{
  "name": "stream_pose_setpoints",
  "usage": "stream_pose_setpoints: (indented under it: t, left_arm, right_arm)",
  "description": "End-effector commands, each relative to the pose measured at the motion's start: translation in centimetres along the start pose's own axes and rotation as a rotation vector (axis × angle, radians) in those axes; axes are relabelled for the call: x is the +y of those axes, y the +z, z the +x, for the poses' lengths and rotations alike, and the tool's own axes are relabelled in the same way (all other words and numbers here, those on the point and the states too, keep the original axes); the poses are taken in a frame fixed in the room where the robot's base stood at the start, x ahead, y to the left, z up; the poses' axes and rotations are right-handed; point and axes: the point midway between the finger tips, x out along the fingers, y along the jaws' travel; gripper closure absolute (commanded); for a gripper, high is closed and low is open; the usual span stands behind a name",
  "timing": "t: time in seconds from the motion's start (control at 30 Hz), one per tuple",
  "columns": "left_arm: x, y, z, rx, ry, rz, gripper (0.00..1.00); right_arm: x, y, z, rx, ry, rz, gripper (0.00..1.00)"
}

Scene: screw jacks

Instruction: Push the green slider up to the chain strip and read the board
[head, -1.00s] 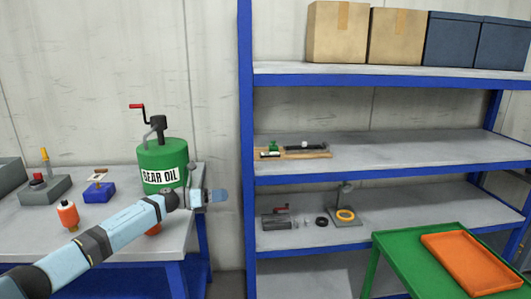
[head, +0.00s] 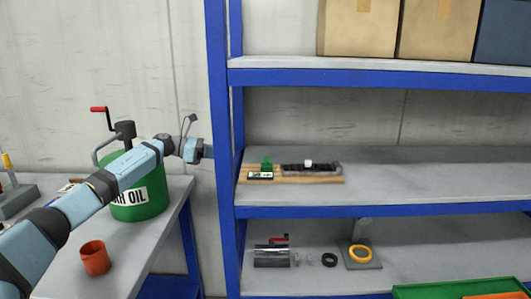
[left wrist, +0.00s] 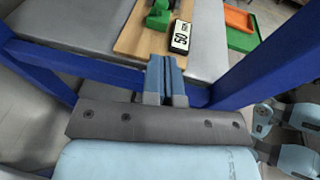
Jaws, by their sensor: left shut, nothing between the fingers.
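A wooden board (head: 318,180) lies on the middle shelf, near its left end. The green slider (head: 267,164) stands at the board's left part. The dark chain strip (head: 325,168) lies to its right, with a small white piece on it; a short gap separates slider and strip. My left gripper (head: 208,151) is shut and empty beside the blue shelf post, left of the board. In the left wrist view its closed fingers (left wrist: 165,65) point at the board's near edge, short of the green slider (left wrist: 158,18). A label (left wrist: 181,36) there shows "50" and smaller marks.
The blue shelf post (head: 222,150) stands close to my left gripper. The shelf right of the board is clear. A green oil drum (head: 140,205) and an orange cup (head: 95,258) stand on the left table. Small parts and a yellow ring (head: 360,253) lie on the lower shelf.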

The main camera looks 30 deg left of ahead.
Motion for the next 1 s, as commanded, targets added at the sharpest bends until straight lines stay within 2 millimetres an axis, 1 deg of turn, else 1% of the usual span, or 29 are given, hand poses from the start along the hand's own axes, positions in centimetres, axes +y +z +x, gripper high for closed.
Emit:
stream_pose_setpoints:
  t: [0.07, 0.17, 0.27, 0.37, 0.5, 0.7, 0.9, 1.0]
  left_arm:
    - [0.0, 0.0, 0.3, 0.000, 0.000, 0.000, 1.00]
    - [0.0, 0.1, 1.3, -0.002, -0.002, 0.000, 1.00]
    - [-0.1, 0.1, 3.1, -0.003, -0.002, -0.001, 1.00]
    - [-0.1, 0.2, 5.2, -0.002, -0.003, -0.001, 1.00]
    - [-0.1, 0.2, 8.3, -0.003, -0.003, -0.001, 1.00]
    - [-0.1, 0.1, 11.9, -0.002, -0.002, 0.000, 1.00]
    - [0.0, 0.1, 13.7, -0.002, -0.001, -0.001, 1.00]
    - [0.0, 0.1, 14.0, -0.001, 0.000, -0.001, 1.00]
  right_arm:
    - [-0.1, 0.2, -0.1, -0.005, -0.001, 0.001, 0.58]
    - [-0.2, 0.8, -0.4, -0.017, -0.002, 0.004, 0.58]
    - [-0.3, 1.2, -0.6, -0.028, -0.003, 0.007, 0.58]
    - [-0.3, 1.3, -0.6, -0.031, -0.004, 0.007, 0.58]
    - [-0.3, 1.1, -0.5, -0.028, -0.003, 0.008, 0.58]
    - [-0.2, 0.7, -0.5, -0.023, -0.002, 0.008, 0.58]
    - [-0.2, 0.7, -0.5, -0.022, -0.002, 0.009, 0.58]
    - [-0.2, 0.6, -0.5, -0.022, -0.002, 0.009, 0.58]
